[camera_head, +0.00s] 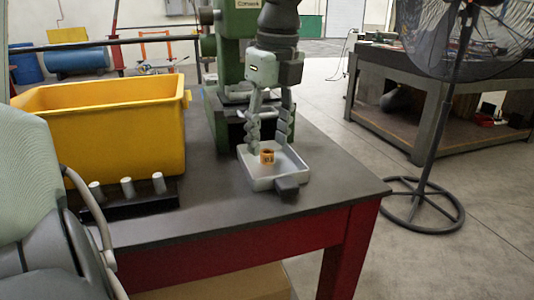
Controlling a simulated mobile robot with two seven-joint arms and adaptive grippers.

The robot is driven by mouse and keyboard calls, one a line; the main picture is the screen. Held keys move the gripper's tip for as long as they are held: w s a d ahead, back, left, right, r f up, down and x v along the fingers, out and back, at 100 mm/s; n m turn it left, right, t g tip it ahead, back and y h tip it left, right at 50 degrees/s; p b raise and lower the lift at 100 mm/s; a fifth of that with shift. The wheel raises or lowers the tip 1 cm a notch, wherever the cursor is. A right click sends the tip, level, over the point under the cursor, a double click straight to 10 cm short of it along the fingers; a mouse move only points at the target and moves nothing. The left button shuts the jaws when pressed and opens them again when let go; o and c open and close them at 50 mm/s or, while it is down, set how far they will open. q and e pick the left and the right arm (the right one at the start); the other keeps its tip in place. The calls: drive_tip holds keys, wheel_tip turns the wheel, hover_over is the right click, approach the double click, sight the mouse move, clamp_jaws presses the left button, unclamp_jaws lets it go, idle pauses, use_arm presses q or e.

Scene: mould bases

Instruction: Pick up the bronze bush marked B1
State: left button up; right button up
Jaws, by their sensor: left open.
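The small bronze bush (267,157) stands upright in a shallow pale tray (263,184) near the table's right end. It has a dark bore on top and a small mark on its front, too small to read surely. My left gripper (269,145) points down over the tray with its two fingers spread. The fingertips are just above and to either side of the bush, with nothing held between them. I cannot tell whether a finger touches the bush or the tray. My right gripper does not show.
A yellow bin (120,125) stands on the dark table (225,218) at left. A black base with three silver pegs (127,187) lies before it. A green machine (228,60) stands behind the gripper. The table front between pegs and tray is clear. A fan (432,150) stands right.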

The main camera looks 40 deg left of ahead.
sight(267, 157)
use_arm(q)
drive_tip(key=shift+a+f, duration=0.2)
drive_tip(key=shift+f, duration=1)
clamp_jaws()
drive_tip(key=shift+w, duration=0.1)
